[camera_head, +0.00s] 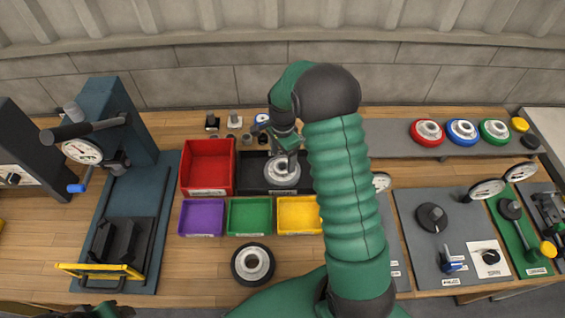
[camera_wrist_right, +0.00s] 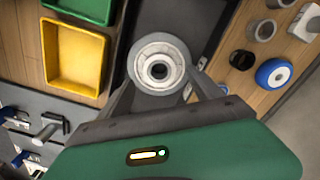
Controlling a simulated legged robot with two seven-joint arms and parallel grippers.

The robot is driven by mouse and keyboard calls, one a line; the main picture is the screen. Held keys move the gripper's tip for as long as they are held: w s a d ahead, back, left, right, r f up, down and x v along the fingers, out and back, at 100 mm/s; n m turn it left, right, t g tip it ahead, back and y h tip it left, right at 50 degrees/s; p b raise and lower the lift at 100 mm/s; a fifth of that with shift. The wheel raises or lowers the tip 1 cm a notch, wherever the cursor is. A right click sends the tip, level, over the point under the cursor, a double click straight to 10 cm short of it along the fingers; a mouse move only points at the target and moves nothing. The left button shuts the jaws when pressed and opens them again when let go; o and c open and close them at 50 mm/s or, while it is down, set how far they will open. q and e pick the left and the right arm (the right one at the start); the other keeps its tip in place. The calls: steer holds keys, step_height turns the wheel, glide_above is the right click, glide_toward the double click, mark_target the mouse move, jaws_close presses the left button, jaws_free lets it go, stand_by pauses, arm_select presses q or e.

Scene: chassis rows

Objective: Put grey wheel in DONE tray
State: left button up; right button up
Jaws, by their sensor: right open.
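The grey wheel (camera_head: 283,174) sits in the black tray (camera_head: 250,178) at the back middle of the bench. It also shows in the right wrist view (camera_wrist_right: 158,60), pale grey with a dark hub hole. My right gripper (camera_head: 284,158) is right over it, pointing down. In the wrist view its open fingers (camera_wrist_right: 160,78) reach to either side of the wheel. Whether they touch it I cannot tell. The tray's label is too small to read. A dark green piece of my left arm (camera_head: 100,311) shows at the bottom left; its jaws are not clear.
A red bin (camera_head: 208,142) stands left of the black tray. Purple (camera_head: 202,202), green (camera_head: 249,231) and yellow (camera_head: 299,201) trays are in front. A black-tyred wheel (camera_head: 253,264) lies nearer me. Red, blue and green wheels (camera_head: 461,131) line the right shelf.

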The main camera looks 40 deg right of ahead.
step_height(320, 180, up, 8)
steer(key=s+a+f+n+t, duration=0.1)
steer(key=s+a+n, duration=0.5)
steer(key=a+n, duration=0.3)
steer(key=s+a+n+t, duration=0.1)
steer(key=s+a+n, duration=0.5)
steer(key=a+n, duration=0.4)
steer(key=shift+s+a+f+t, duration=0.3)
steer(key=shift+a+f, duration=0.1)
steer(key=shift+a, duration=0.1)
steer(key=shift+a, duration=0.35)
steer(key=shift+d, duration=0.2)
